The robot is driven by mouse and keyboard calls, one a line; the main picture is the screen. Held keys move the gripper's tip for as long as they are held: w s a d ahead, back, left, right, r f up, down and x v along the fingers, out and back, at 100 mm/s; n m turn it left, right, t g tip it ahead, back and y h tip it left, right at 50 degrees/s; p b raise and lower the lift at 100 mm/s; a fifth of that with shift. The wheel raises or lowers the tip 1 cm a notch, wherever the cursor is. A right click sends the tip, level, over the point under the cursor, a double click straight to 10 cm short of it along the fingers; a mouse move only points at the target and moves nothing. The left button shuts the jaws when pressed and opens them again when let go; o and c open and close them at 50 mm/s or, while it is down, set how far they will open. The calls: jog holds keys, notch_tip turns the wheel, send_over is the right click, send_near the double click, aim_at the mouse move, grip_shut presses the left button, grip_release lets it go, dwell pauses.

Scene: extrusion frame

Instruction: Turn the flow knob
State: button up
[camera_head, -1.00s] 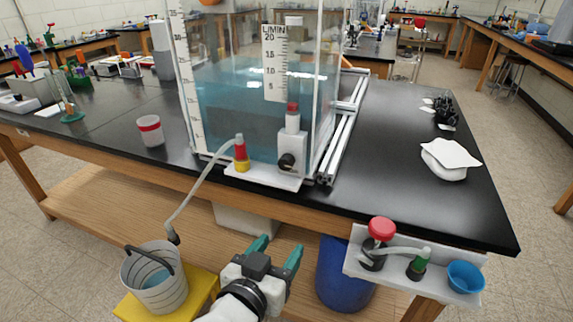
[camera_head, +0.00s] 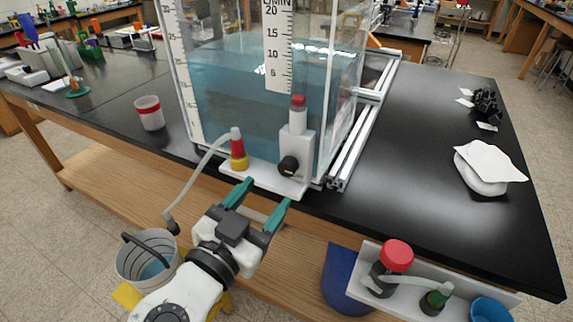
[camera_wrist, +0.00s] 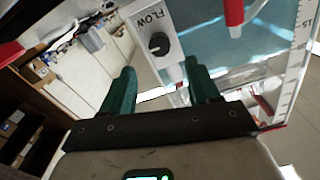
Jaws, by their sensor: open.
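The flow knob (camera_head: 288,166) is a round black knob on a white block at the lower front of the clear water tank. In the wrist view the knob (camera_wrist: 158,43) shows under the word FLOW, with a light pointer line, beyond and between my fingertips. My gripper (camera_head: 258,192) has teal fingers, spread apart and empty. In the head view it is below and left of the knob, in front of the bench edge, apart from it. It also shows in the wrist view (camera_wrist: 161,76). Nothing hides the knob's face.
A red and yellow fitting with a hose (camera_head: 238,150) stands left of the knob. The hose drops toward a bucket (camera_head: 146,262). A shelf with a red knob (camera_head: 396,256) is at lower right.

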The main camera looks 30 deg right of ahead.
aim_at(285, 170)
jog(key=p+x, duration=0.1)
jog(key=x, duration=0.7)
jog(key=shift+w+d, duration=0.1)
jog(key=shift+c, duration=0.3)
jog(key=c, duration=1)
